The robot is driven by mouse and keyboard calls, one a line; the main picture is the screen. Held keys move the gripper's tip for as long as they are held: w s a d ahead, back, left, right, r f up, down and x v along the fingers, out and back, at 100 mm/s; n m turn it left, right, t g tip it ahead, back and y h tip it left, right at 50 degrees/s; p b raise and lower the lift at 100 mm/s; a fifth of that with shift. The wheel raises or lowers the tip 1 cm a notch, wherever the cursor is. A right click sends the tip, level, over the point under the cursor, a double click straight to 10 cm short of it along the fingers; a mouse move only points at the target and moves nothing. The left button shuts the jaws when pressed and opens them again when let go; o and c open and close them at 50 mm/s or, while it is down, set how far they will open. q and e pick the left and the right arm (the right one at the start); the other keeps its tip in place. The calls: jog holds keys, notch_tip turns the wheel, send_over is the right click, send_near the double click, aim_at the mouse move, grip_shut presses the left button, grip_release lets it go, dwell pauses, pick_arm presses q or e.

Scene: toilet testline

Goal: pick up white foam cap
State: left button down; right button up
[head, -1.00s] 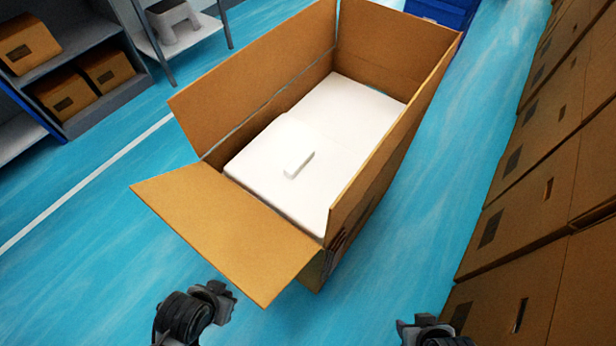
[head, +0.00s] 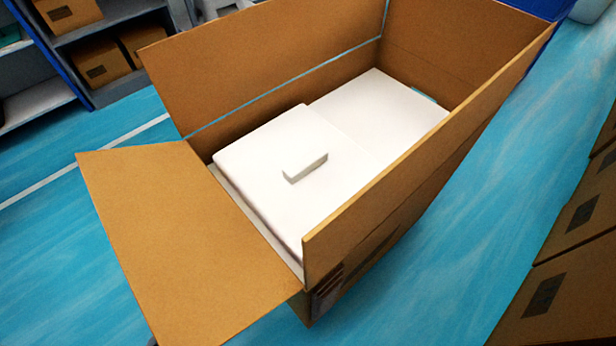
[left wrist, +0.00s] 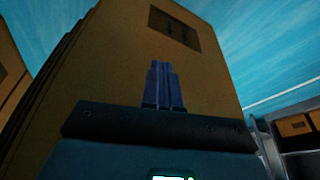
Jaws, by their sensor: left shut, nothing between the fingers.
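The white foam cap (head: 345,165) lies inside a large open cardboard box (head: 200,235). Neither gripper shows in the head view. In the left wrist view my left gripper (left wrist: 162,72) is shut and empty, with its fingers together in front of a brown cardboard surface (left wrist: 110,70) with a dark patch.
The box flaps stand up or spread outward, one flap reaching to the lower left. Stacked cardboard boxes (head: 555,285) line the right side. Shelves (head: 95,50) with small boxes stand at the upper left. Blue floor (head: 430,290) is clear between the box and the stacks.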

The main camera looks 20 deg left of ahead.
pick_arm(q)
jog(key=shift+w+d+r, duration=0.15)
jog(key=shift+w+d, duration=0.1)
jog(key=shift+w, duration=0.6)
jog(key=c, duration=1.2)
grip_release()
jog(key=shift+s+a, duration=0.1)
jog(key=shift+s, duration=0.3)
jog(key=o, duration=0.6)
jog(key=shift+w+d, duration=0.1)
jog(key=shift+d, duration=0.1)
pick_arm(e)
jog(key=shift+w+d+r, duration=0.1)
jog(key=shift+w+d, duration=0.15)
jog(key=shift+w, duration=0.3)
